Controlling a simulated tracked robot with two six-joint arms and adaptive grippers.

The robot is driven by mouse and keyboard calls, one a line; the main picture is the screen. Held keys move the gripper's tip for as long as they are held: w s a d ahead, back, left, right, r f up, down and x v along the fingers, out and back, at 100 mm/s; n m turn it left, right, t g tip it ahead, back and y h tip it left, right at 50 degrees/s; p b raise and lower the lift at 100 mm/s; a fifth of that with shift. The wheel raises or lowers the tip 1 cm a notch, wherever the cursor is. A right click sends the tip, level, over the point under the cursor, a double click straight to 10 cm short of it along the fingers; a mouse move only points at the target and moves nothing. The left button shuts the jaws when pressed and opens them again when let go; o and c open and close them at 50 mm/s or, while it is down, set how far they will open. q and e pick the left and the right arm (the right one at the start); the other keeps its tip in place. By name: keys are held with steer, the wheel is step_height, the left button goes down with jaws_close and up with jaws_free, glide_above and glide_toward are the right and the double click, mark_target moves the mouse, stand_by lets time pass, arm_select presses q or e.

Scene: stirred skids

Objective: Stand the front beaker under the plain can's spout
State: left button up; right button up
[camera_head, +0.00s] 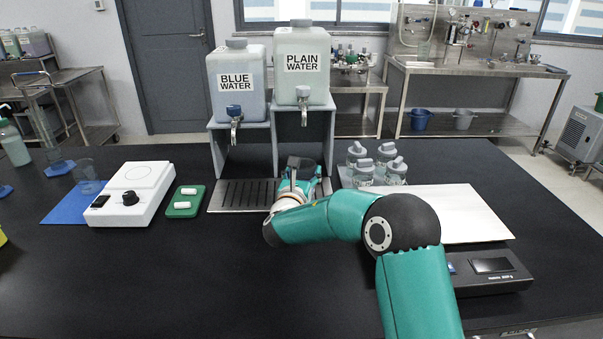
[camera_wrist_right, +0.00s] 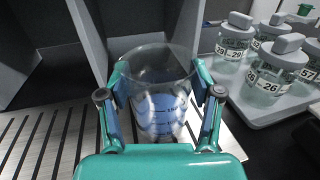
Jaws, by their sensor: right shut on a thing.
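My right gripper (camera_head: 305,172) is shut on a clear beaker (camera_wrist_right: 158,85), with one finger on each side of it. The beaker is upright over or on the slatted drip tray (camera_head: 235,196); I cannot tell whether it touches. A blue patch shows through its wall. In the head view my gripper and arm largely hide it. The plain water can (camera_head: 302,75) stands on the taller stand at the back. Its spout (camera_head: 304,115) is above and behind my gripper, roughly in line with it. My left gripper is not in view.
The blue water can (camera_head: 237,88) stands left of it. A tray of lidded bottles (camera_wrist_right: 264,102) is close on the right. A white stirrer (camera_head: 130,192), green tray (camera_head: 186,203) and another clear beaker (camera_head: 88,178) are at left.

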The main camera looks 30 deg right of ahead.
steer(key=o, duration=1.2)
steer(key=shift+r, duration=0.1)
steer(key=b+v, duration=0.2)
steer(key=v, duration=0.9)
steer(key=shift+s+a, duration=0.1)
steer(key=shift+a, duration=0.05)
steer(key=shift+s+a, duration=0.25)
steer(key=shift+r, duration=0.15)
